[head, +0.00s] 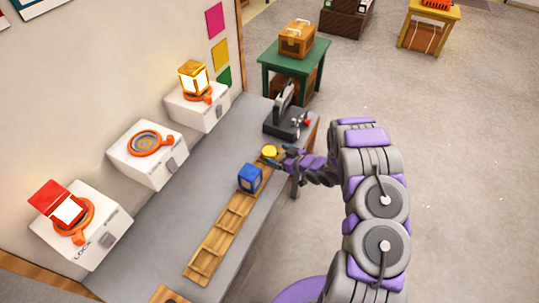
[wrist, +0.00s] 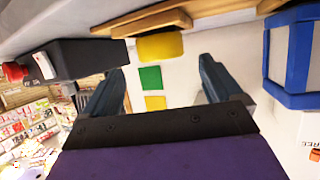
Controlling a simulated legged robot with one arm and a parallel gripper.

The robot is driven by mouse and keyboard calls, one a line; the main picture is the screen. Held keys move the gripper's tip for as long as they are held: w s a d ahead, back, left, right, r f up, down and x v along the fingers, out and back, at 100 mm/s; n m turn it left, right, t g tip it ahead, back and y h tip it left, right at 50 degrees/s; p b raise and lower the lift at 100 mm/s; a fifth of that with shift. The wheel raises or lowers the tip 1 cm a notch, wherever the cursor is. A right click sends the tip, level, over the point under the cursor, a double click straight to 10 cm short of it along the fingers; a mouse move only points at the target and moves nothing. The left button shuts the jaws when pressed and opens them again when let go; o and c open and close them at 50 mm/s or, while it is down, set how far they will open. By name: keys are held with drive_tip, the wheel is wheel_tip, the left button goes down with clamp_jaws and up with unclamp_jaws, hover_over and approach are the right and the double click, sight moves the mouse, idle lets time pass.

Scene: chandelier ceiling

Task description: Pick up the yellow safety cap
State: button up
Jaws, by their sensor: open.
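The yellow safety cap (head: 270,152) sits at the far end of the wooden rack (head: 215,250) on the grey bench. It shows in the wrist view (wrist: 160,46) at top centre, just beyond the fingertips and roughly centred between them. My gripper (head: 281,157) is close to its right side in the head view. In the wrist view my gripper (wrist: 158,72) is open, with nothing between its fingers. The fingers look apart from the cap; in the head view the gap is too small to judge.
A blue lantern-like block (head: 250,178) stands on the rack close to the cap. A dark tool-like device (head: 286,118) stands beyond it. White boxes with orange rings (head: 148,155) line the wall. A green table (head: 293,55) holds a wooden box.

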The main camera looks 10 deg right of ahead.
sight(270, 151)
drive_tip(key=shift+b+x, duration=0.55)
drive_tip(key=shift+x, duration=2.15)
drive_tip(key=shift+s+a, duration=0.1)
drive_tip(key=shift+c, duration=0.4)
drive_tip(key=c, duration=1)
